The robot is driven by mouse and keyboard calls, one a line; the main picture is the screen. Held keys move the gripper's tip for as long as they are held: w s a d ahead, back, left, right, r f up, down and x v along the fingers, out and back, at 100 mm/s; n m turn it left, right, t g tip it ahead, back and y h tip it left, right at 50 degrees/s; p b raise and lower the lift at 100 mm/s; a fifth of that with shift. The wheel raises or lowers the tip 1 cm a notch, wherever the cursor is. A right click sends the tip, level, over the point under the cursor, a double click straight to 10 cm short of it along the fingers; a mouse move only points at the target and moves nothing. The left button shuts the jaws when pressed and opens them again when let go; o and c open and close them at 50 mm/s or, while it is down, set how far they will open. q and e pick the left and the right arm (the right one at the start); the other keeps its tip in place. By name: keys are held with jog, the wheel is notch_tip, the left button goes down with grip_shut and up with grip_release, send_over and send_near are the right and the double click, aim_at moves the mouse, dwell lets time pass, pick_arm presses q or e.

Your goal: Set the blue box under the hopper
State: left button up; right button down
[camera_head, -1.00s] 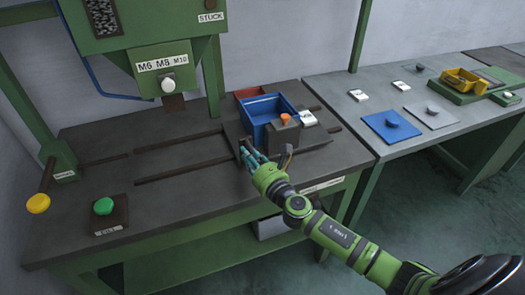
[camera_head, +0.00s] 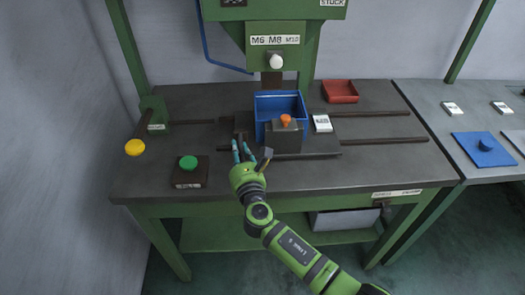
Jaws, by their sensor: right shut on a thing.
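The blue box (camera_head: 279,100) stands upright on a dark sliding plate (camera_head: 315,151) on the machine table. It appears just in front of and below the hopper's brown spout (camera_head: 272,79); exact alignment in depth is hard to tell. The green hopper (camera_head: 275,46) carries M6, M8, M10 labels and a white knob. A grey block with an orange knob (camera_head: 286,121) hides part of the box's front. My right gripper (camera_head: 243,151) is at the plate's left end, shut on what looks like a small dark handle (camera_head: 241,135), left of the box. My left gripper is out of view.
A red tray (camera_head: 340,91) sits at the back right. A white card (camera_head: 322,123) lies right of the blue box. Rails (camera_head: 390,140) run across the table. A green button (camera_head: 188,162) and a yellow-knobbed lever (camera_head: 135,147) are at left. A blue mat (camera_head: 484,150) lies on the right table.

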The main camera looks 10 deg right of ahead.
jog(key=a, duration=0.3)
jog(key=shift+w+a, duration=0.1)
jog(key=shift+a, duration=0.1)
jog(key=c, duration=1)
grip_release()
jog(key=shift+c, duration=0.2)
jog(key=shift+w+a, duration=0.1)
jog(key=s+d, duration=0.1)
jog(key=s, duration=1.1)
jog(key=shift+d, duration=0.2)
